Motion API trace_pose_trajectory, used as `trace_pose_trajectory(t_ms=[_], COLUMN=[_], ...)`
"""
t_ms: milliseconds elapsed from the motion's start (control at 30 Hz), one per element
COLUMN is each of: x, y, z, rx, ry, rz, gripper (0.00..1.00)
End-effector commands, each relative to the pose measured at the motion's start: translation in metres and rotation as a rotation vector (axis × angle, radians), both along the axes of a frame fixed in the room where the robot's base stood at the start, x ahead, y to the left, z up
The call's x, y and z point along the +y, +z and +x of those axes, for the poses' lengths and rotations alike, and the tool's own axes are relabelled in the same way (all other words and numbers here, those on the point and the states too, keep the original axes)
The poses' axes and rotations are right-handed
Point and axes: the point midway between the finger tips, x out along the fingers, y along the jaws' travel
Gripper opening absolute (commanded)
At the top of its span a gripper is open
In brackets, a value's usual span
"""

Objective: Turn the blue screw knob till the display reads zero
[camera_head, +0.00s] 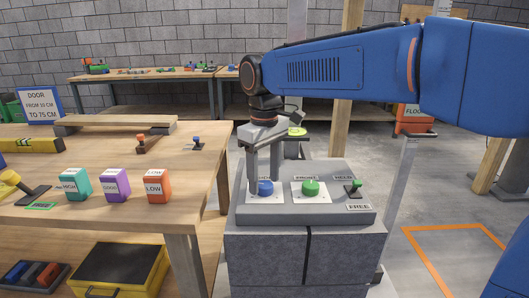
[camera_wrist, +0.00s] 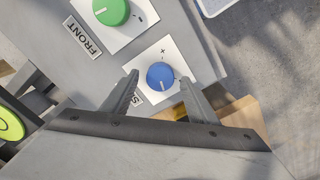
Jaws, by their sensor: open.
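The blue knob (camera_head: 265,187) sits on a white plate on the grey control box (camera_head: 305,214). In the wrist view the blue knob (camera_wrist: 160,76) has a pale pointer line toward the lower side, with a plus mark printed beside it. My gripper (camera_head: 264,188) points down over the knob. In the wrist view the open fingers (camera_wrist: 160,80) stand on either side of the knob, with a gap showing at each side. The knob's label is partly hidden by a finger. I cannot make out a display reading.
A wooden table (camera_head: 115,212) with coloured blocks stands left. A yellow-green disc (camera_head: 297,131) is behind the box. Open floor lies right.

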Motion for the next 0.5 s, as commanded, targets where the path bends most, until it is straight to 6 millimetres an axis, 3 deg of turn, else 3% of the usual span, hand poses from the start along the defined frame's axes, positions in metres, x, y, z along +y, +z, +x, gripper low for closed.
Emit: trace_pose_trajectory(t_ms=[500], x=[0.0], y=[0.093], z=[0.001], rx=[-0.003], ry=[0.0], rz=[0.001], gripper=[0.53])
